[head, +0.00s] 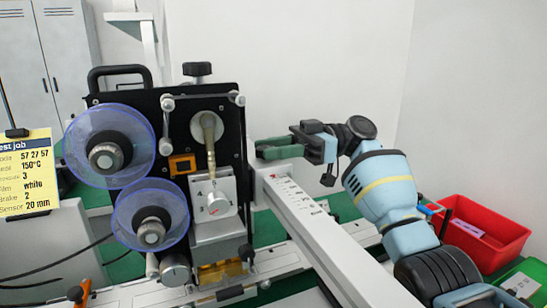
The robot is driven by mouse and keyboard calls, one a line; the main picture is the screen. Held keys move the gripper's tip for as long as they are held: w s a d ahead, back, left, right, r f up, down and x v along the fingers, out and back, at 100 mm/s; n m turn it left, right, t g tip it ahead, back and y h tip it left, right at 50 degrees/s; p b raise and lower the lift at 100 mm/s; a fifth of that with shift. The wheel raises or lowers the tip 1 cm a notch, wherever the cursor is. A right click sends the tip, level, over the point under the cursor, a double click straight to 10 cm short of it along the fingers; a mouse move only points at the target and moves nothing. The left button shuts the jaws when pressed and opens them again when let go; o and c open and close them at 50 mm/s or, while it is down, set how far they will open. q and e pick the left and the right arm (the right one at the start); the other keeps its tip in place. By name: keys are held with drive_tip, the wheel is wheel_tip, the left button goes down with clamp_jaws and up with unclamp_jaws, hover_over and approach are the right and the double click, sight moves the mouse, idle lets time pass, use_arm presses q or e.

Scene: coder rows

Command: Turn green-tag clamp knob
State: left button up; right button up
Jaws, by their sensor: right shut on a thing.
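The coder (228,118) is a black upright plate with two blue-rimmed reels on its left. My right gripper (262,149) comes in from the right, level, with its dark green fingers at the right edge of the coder. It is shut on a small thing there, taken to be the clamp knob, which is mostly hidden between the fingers. I cannot make out a separate green tag. A black knob (197,70) stands on top of the coder, and another dark knob (247,253) is low on its right side. My left gripper is not in view.
A white rail with a scale (300,214) runs from the coder toward the front right, below my right gripper. A red bin (487,226) and a green bin (524,277) stand at right. A yellow job card (27,172) is at left.

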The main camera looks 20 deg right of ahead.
drive_tip(key=shift+n+g+b, duration=0.4)
drive_tip(key=shift+g, duration=0.2)
drive_tip(key=shift+w+n+g+b, duration=0.1)
drive_tip(key=shift+n+g+b, duration=0.3)
drive_tip(key=shift+g+b, duration=0.25)
drive_tip(key=shift+g, duration=0.35)
drive_tip(key=shift+n+g+h+b, duration=0.3)
drive_tip(key=shift+n+b, duration=0.1)
drive_tip(key=o, duration=1)
